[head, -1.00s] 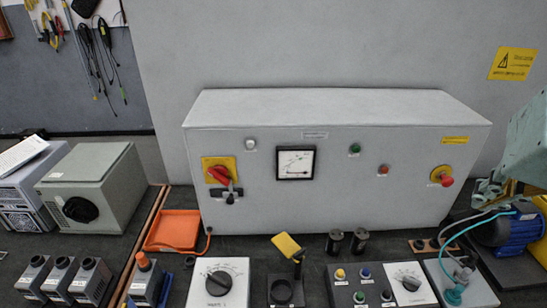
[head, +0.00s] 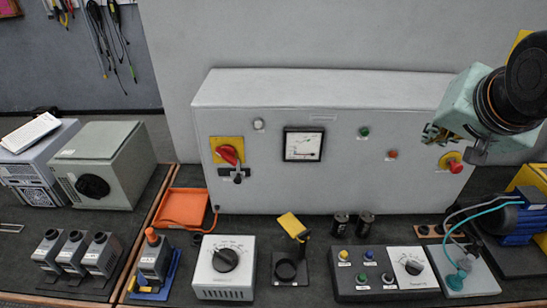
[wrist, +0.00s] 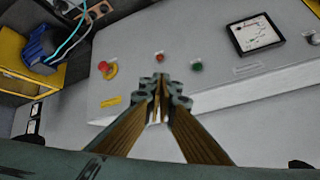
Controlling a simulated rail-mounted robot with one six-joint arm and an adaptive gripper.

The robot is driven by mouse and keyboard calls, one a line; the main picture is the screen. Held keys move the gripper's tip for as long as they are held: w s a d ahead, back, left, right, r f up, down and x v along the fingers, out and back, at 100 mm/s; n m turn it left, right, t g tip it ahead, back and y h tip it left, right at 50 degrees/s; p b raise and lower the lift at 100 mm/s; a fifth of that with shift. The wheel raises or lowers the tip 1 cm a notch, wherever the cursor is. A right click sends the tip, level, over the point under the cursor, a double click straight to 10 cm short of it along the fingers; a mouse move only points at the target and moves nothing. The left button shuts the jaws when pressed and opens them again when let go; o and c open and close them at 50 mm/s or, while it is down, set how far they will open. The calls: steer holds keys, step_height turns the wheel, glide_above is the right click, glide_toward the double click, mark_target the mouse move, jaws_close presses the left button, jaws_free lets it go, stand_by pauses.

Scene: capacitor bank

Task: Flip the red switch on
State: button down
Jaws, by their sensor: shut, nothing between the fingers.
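The red switch (head: 228,154) is a red rotary handle on a yellow plate at the left of the grey cabinet's front (head: 270,180). Its handle slants, and a dark latch-like part hangs below it. My gripper (head: 430,134) is in front of the cabinet's upper right, far to the right of the switch. In the wrist view my gripper (wrist: 160,82) has its fingertips together with nothing between them, and points at the cabinet. The red switch does not show in the wrist view.
A red mushroom button (head: 453,166) on a yellow disc is below my gripper. A meter (head: 304,144), small green (head: 364,132) and red (head: 392,154) buttons sit between. Control boxes, a yellow-flagged stand (head: 294,226) and an orange tray (head: 182,208) line the bench below.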

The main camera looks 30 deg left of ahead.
steer(key=w+a+f+y, duration=0.2)
steer(key=w+a, duration=0.1)
steer(key=a, duration=0.4)
steer(key=w+a+f+y, duration=0.1)
steer(key=w+a+f, duration=0.15)
steer(key=a, duration=0.45)
steer(key=s+a+f+n+g+y, duration=0.1)
steer(key=s+a, duration=0.3)
steer(key=a, duration=0.4)
steer(key=s+a+f+g+y+p, duration=0.1)
steer(key=s+a+f, duration=0.3)
steer(key=a, duration=0.4)
steer(key=s+a+f+n+g+y+p, duration=0.1)
steer(key=s+a+f+y, duration=0.2)
steer(key=s+a, duration=0.3)
steer(key=shift+s+a+n, duration=0.25)
steer(key=shift+a+n, duration=0.05)
steer(key=shift+a, duration=0.7)
steer(key=shift+w+a+f, duration=0.1)
steer(key=shift+a+f, duration=0.05)
steer(key=shift+f, duration=0.05)
glide_toward(234, 159)
steer(key=w+a+f, duration=0.2)
steer(key=w+a, duration=0.1)
steer(key=shift+s+a+f+b, duration=0.25)
steer(key=shift+a+f+b, duration=0.3)
steer(key=shift+a, duration=0.05)
